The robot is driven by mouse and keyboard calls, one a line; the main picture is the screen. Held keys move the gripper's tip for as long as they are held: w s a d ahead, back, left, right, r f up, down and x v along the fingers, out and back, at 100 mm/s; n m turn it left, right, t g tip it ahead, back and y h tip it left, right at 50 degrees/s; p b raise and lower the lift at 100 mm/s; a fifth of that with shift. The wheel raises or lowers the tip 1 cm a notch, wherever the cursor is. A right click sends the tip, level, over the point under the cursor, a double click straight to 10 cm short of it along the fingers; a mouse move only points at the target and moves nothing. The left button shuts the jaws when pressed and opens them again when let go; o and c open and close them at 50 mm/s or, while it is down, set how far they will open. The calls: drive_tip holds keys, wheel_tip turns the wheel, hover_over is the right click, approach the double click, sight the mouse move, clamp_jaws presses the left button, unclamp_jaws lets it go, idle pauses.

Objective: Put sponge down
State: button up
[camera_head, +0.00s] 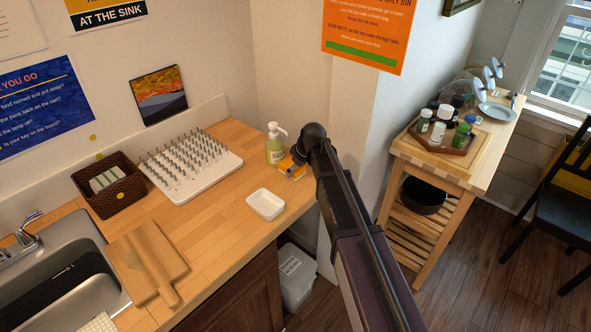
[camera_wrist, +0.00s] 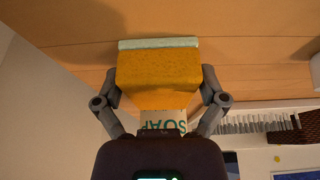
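The sponge (camera_wrist: 158,75) is an orange-yellow block with a pale green layer along one edge. In the wrist view it sits between the two fingers of my gripper (camera_wrist: 160,88), which press against its sides. In the head view a small part of the sponge (camera_head: 287,164) shows beside my dark gripper (camera_head: 297,158), near the back corner of the wooden counter. My arm hides part of it there. I cannot tell whether the sponge touches the counter.
A soap bottle (camera_head: 275,145) stands just left of the sponge. An empty white dish (camera_head: 266,204) is in front on the counter (camera_head: 215,235). A white spiked drying rack (camera_head: 190,190), brown basket (camera_head: 135,195), cutting board (camera_head: 150,260) and sink (camera_head: 105,290) lie further left.

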drive_tip(key=shift+r, duration=0.2)
idle(0.4)
drive_tip(key=p+v, duration=1.1)
drive_tip(key=v, duration=0.1)
idle(0.4)
idle(0.8)
drive_tip(key=s+d+f+m+g+h, duration=0.1)
drive_tip(key=s+d+m+g+h, duration=0.1)
drive_tip(key=s+d+m, duration=0.8)
drive_tip(key=s+d+h, duration=0.1)
drive_tip(key=s+d, duration=0.7)
drive_tip(key=s, duration=0.4)
drive_tip(key=shift+s+d+f+g, duration=0.2)
drive_tip(key=shift+d+g, duration=0.15)
drive_tip(key=shift+g, duration=0.05)
